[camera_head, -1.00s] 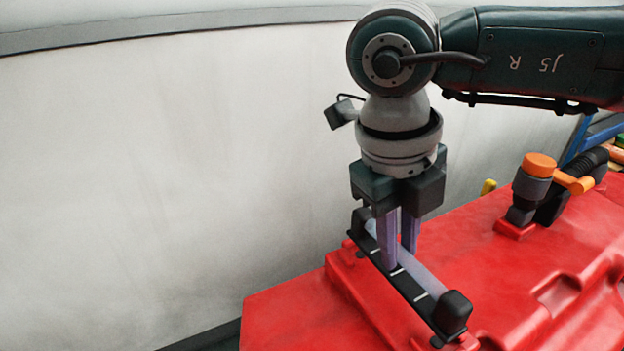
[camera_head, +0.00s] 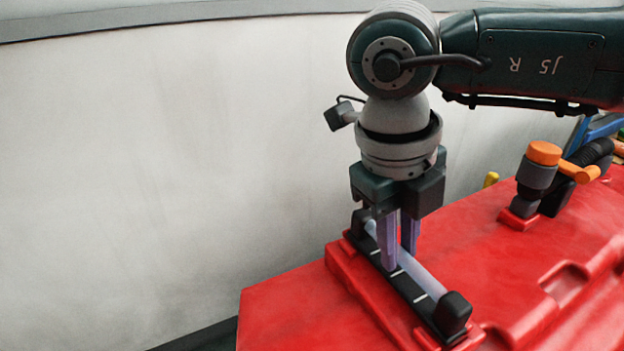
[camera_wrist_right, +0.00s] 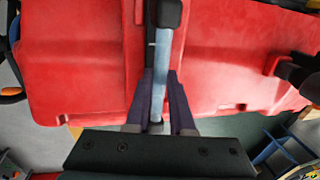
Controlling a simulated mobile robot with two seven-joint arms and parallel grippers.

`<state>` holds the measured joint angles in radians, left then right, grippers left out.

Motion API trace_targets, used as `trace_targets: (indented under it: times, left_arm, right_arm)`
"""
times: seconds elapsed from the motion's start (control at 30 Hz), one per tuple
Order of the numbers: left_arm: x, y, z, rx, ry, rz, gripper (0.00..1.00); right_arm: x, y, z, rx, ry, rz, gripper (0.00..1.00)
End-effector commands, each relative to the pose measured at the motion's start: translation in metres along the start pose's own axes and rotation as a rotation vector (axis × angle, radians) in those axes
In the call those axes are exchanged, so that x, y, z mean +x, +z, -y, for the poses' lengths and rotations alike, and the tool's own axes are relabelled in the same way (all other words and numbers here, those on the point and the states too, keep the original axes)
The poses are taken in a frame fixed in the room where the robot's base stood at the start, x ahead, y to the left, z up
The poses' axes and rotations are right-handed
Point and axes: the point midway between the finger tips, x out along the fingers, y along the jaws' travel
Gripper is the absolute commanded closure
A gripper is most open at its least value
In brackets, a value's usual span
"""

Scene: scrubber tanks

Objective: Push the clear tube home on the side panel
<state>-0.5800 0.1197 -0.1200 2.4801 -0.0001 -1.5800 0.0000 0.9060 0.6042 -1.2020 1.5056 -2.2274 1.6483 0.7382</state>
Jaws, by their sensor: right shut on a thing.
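The clear tube (camera_head: 425,279) is a pale, bluish straight rod along a black holder strip (camera_head: 410,288) with white marks, on the red side panel (camera_head: 480,250). A black end block (camera_head: 453,313) stands at the holder's near end, another (camera_head: 361,222) at its far end. My right gripper (camera_head: 398,258) points down, its purple fingers shut on the tube between the blocks. The right wrist view shows the tube (camera_wrist_right: 163,45) running between the fingers (camera_wrist_right: 161,82). The fingers hide part of the tube; I cannot tell whether it is fully seated. My left gripper is out of view.
An orange-capped grey valve (camera_head: 540,170) with an orange handle stands on the red panel at the right. A pale wall (camera_head: 170,180) fills the left. The red top between holder and valve is clear, with moulded recesses at the front right.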

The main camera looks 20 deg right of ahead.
Motion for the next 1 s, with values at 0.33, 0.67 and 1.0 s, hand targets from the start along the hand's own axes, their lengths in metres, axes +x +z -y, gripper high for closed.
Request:
trace_targets:
  times: [0.33, 0.67, 1.0]
  left_arm:
    - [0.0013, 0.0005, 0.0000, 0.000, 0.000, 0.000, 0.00]
    - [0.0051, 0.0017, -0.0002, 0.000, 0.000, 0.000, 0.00]
    - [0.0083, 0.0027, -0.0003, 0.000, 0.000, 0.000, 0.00]
  right_arm:
    - [0.0013, 0.0002, -0.0001, 0.001, 0.000, 0.001, 1.00]
    - [0.0057, 0.0002, -0.0010, 0.001, 0.000, 0.000, 1.00]
    - [0.0096, 0.0001, -0.0018, 0.000, 0.000, 0.000, 1.00]
